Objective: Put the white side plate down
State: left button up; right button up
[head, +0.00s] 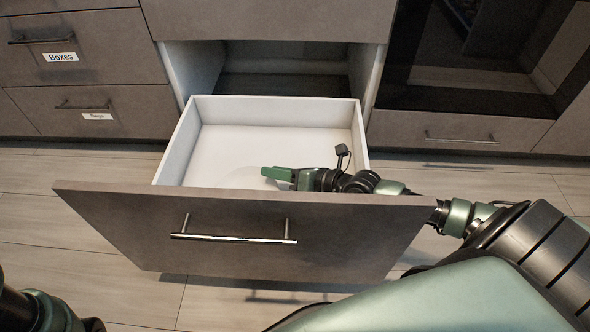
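A drawer (277,111) is pulled out, with pale inner walls and a white floor. My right gripper (272,173) reaches into it from the right, low behind the drawer front. A faint pale rounded shape, which looks like the white side plate (243,177), lies at the fingertips and barely stands out from the white floor. The drawer front hides its near part. I cannot tell whether the fingers grip its edge or are apart from it. My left gripper is out of view; only part of my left arm shows at the bottom left.
The drawer front (240,260) has a metal bar handle (234,238) and stands between my body and the drawer's inside. Closed drawers labelled Boxes (62,57) and Bags (97,116) are at the left. A dark glass oven front (470,75) is at the right. The drawer's back half is empty.

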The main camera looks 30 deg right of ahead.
jog(key=p+v, duration=0.1)
jog(key=v, duration=0.6)
jog(key=shift+s+d, duration=0.25)
jog(key=shift+s, duration=0.1)
jog(key=shift+r, duration=0.1)
